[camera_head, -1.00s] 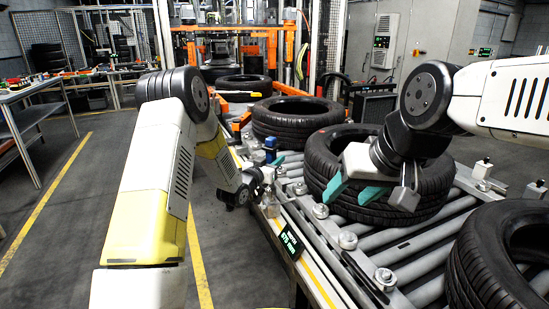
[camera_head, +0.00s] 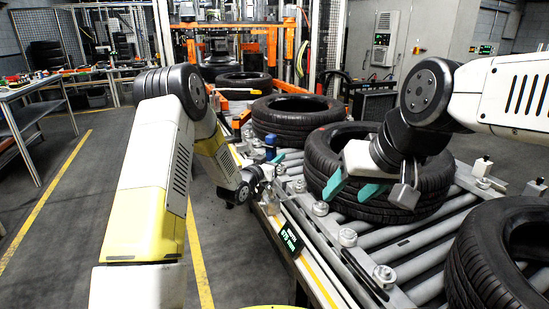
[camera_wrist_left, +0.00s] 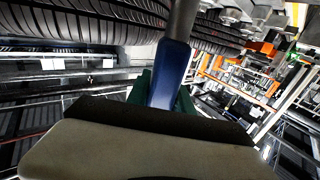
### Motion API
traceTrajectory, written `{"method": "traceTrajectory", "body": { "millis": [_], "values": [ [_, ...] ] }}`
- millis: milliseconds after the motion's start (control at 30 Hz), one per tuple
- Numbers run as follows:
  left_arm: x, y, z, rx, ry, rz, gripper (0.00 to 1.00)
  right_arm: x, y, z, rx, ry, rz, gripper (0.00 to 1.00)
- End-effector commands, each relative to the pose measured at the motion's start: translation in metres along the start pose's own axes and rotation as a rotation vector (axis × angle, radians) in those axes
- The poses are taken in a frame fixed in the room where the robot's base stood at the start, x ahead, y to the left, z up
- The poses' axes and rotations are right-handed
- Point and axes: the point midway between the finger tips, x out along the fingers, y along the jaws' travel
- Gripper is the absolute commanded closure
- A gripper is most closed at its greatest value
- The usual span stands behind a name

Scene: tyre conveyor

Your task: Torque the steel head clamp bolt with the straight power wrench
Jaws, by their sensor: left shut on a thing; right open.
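My left gripper (camera_head: 268,166) is shut on the power wrench, whose blue body (camera_head: 270,146) stands up from the fingers at the conveyor's left edge. In the left wrist view the blue body (camera_wrist_left: 171,75) sits between green fingers, with a grey shaft running up out of frame. Several round steel bolt heads line the conveyor's near rail, one of them (camera_head: 320,208) in front of the middle tyre. I cannot tell which is the steel head clamp bolt, or whether the wrench touches one. My right gripper (camera_head: 353,190) is open and empty, its teal fingers in front of the middle tyre (camera_head: 425,185).
The roller conveyor (camera_head: 405,245) carries several tyres, with one at the near right (camera_head: 500,255) and one farther back (camera_head: 297,118). Grey floor (camera_head: 60,240) is open to the left. A workbench (camera_head: 40,90) stands far left.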

Motion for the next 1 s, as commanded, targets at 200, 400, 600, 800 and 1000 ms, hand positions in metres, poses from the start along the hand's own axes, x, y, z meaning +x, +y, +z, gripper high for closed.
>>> {"method": "traceTrajectory", "body": {
  "millis": [200,400,600,800,1000],
  "values": [
    [0.001,0.0,0.0,0.001,0.006,0.0,1.0,0.0,0.0,0.0,0.0,0.0,0.0,0.44],
    [0.001,0.0,0.002,0.001,0.006,0.0,1.0,0.0,0.0,0.0,0.0,0.0,0.0,0.44],
    [0.001,0.0,0.005,0.001,0.005,0.0,1.0,0.0,0.0,0.0,0.0,0.0,0.0,0.44],
    [0.001,0.0,0.008,0.001,0.005,0.0,1.0,0.0,0.0,0.0,0.0,0.0,0.0,0.44],
    [0.001,0.0,0.011,0.001,0.005,0.0,1.0,0.0,0.0,0.0,0.0,0.0,0.0,0.44]
  ]
}}
